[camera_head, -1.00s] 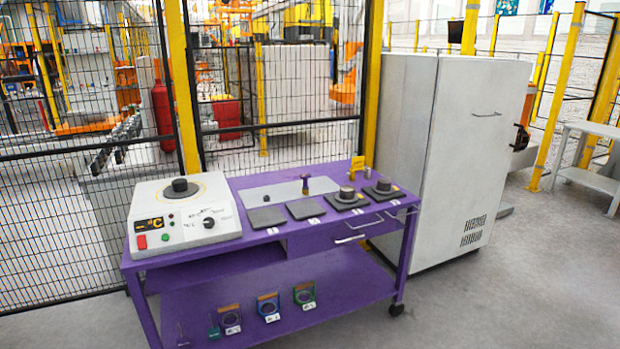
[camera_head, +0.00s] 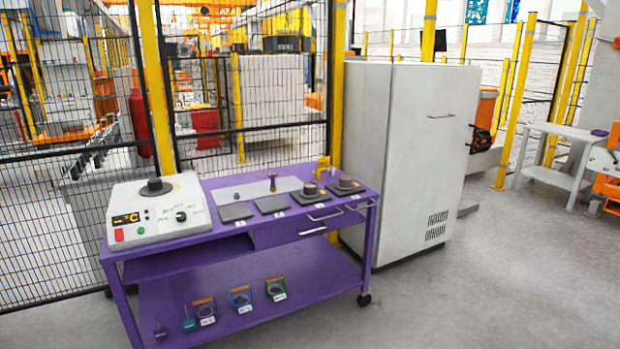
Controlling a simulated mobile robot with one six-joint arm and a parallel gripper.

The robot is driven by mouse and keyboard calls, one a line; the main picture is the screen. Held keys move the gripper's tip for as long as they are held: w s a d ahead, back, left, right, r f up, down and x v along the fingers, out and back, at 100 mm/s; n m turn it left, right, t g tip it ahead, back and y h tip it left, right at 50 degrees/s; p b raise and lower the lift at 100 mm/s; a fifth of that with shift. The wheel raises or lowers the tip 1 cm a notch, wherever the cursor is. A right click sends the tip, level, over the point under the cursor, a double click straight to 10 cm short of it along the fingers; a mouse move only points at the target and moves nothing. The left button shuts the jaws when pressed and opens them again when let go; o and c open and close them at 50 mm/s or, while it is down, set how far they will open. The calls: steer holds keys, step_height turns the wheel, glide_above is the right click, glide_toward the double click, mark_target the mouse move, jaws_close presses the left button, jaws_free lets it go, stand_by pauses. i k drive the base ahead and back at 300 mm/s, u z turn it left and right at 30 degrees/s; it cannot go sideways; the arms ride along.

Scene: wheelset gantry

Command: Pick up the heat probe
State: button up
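I cannot tell for sure which thing is the heat probe. A small upright tool (camera_head: 272,183) with a brown top stands on the pale plate at the back of the purple trolley (camera_head: 225,239). On its lower shelf, a small teal item (camera_head: 189,319) with a thin upright stem lies left of several handled rings, and a small purple item (camera_head: 160,330) with a similar stem is further left. A yellow item (camera_head: 324,167) stands at the trolley's back right corner. My gripper is not in view.
A white heater (camera_head: 157,208) with a dark round piece on top sits at the trolley's left. Dark pads (camera_head: 236,212) line its front. A tall grey cabinet (camera_head: 405,155) stands right of it, mesh fence (camera_head: 70,235) behind. The floor (camera_head: 480,300) at front right is clear.

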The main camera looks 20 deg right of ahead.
mark_target(273, 176)
steer(key=z, duration=0.05)
steer(key=k, duration=0.5)
steer(key=z, duration=0.85)
steer(key=i, duration=1.95)
steer(key=u, duration=0.5)
steer(key=i, duration=1.1)
steer(key=u, duration=0.5)
